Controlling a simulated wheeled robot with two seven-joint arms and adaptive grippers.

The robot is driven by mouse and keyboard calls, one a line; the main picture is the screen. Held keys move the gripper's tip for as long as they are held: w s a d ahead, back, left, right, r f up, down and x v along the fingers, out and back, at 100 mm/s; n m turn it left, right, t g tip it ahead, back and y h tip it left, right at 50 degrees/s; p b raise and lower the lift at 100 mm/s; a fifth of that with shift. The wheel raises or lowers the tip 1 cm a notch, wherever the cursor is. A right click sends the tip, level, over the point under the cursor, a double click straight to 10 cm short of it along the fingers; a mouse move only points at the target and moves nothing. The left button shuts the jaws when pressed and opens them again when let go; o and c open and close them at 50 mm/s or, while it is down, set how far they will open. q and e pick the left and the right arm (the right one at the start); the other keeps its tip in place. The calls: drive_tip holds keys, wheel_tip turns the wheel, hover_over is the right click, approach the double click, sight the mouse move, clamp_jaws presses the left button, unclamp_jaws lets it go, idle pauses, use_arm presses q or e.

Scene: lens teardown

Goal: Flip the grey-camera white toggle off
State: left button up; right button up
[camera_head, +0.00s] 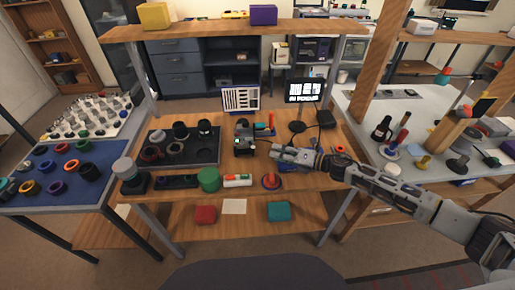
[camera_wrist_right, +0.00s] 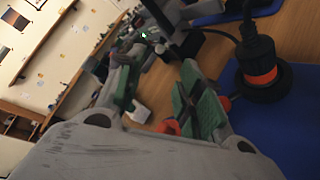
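A dark grey camera-like body (camera_head: 243,138) stands on the middle of the wooden bench, with a small pale spot on its side facing me; I cannot tell whether that is the white toggle or how it is set. My right gripper (camera_head: 276,151) is just right of this body, pointing left, apart from it as far as I can see. In the right wrist view the gripper's two green-padded fingers (camera_wrist_right: 163,70) are spread with nothing held between them. A dark shape with a small green light (camera_wrist_right: 144,35) shows beyond the fingertips. My left gripper is not in view.
A black tray (camera_head: 212,160) with lens parts lies left of the camera body. A green cylinder (camera_head: 208,180) and a red-topped piece (camera_head: 271,181) stand along the front. A small lit screen (camera_head: 303,91) stands behind. A black piece with an orange ring (camera_wrist_right: 262,76) is close right in the wrist view.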

drive_tip(key=shift+x, duration=2.85)
drive_tip(key=shift+w+a+f+p, duration=0.2)
drive_tip(key=shift+w+a+p, duration=0.15)
drive_tip(key=shift+a, duration=0.25)
drive_tip(key=shift+w+a, duration=0.25)
drive_tip(key=shift+a, duration=0.05)
drive_tip(key=shift+w+a+f, duration=0.25)
drive_tip(key=shift+w+a, duration=0.1)
drive_tip(key=shift+a, duration=0.15)
drive_tip(key=shift+w+a+f, duration=0.1)
drive_tip(key=shift+w+a, duration=0.15)
drive_tip(key=shift+a, duration=0.1)
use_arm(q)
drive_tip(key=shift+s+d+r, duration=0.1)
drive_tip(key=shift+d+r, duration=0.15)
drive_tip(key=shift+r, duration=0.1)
use_arm(e)
drive_tip(key=shift+c, duration=0.2)
